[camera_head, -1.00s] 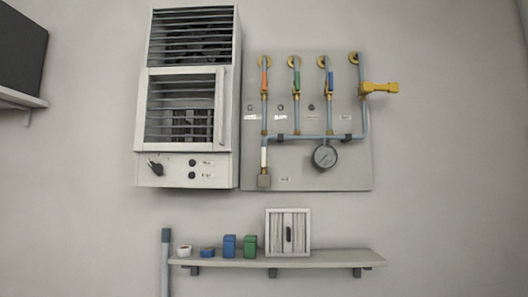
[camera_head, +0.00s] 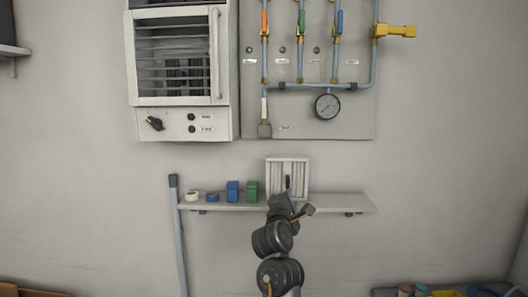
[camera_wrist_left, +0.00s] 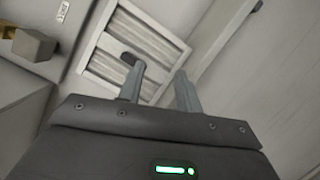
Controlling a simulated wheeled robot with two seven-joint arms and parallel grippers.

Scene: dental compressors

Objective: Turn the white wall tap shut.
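The white tap (camera_head: 264,107) is a small white lever on the lower left pipe of the wall panel, above a square metal end block (camera_head: 264,130). Its lever stands upright, in line with the pipe. My left gripper (camera_head: 290,206) is below and to the right of it, in front of the shelf and the white framed box. In the left wrist view the two fingers (camera_wrist_left: 160,84) are apart with nothing held between them, and the framed box (camera_wrist_left: 110,52) is behind them. The end block shows at upper left there (camera_wrist_left: 35,45); the white lever is out of that view. My right gripper is not in view.
Orange (camera_head: 264,23), green (camera_head: 301,22) and blue (camera_head: 339,22) levers and a yellow tap (camera_head: 396,31) sit higher. A gauge (camera_head: 327,106) hangs right of the white tap. A cabinet (camera_head: 180,70) is at left. The shelf (camera_head: 335,202) holds small items.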

